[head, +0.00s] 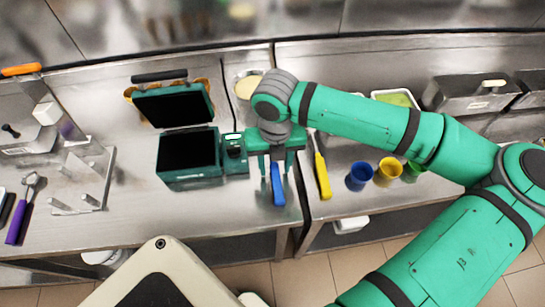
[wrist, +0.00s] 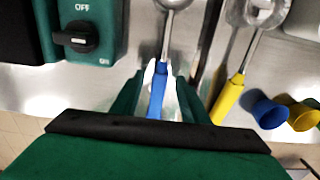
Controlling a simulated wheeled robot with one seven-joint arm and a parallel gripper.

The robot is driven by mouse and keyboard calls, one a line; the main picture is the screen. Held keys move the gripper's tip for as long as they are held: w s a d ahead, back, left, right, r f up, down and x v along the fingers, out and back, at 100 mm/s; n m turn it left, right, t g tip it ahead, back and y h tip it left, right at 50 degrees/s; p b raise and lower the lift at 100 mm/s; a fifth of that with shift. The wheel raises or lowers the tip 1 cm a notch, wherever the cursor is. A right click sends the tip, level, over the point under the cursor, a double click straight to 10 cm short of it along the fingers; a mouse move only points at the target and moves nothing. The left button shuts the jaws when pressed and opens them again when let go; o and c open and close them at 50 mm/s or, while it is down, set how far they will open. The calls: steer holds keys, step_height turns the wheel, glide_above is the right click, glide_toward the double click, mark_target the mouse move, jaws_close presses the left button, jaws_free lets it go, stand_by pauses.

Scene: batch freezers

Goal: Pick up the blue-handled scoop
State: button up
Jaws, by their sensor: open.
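The blue-handled scoop shows in the head view by its blue handle (head: 278,184), lying on the steel counter with its handle toward the front edge. In the wrist view its blue handle (wrist: 157,92) points down the picture, and its metal shaft and bowl (wrist: 172,4) run up to the top edge. My gripper (head: 276,168) is above the handle. In the wrist view my gripper's fingers (wrist: 158,80) are open, one on each side of the handle. I cannot tell whether they touch it. My arm hides the scoop's bowl in the head view.
A yellow-handled scoop (head: 322,176) lies close to the right. Right of it stand a blue cup (head: 359,177) and a yellow cup (head: 387,171). A green machine with a black top (head: 188,158) and a switch box (head: 235,150) stand close on the left. A gap divides the counters.

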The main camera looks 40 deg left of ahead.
jaws_close()
steer(key=shift+r, duration=0.15)
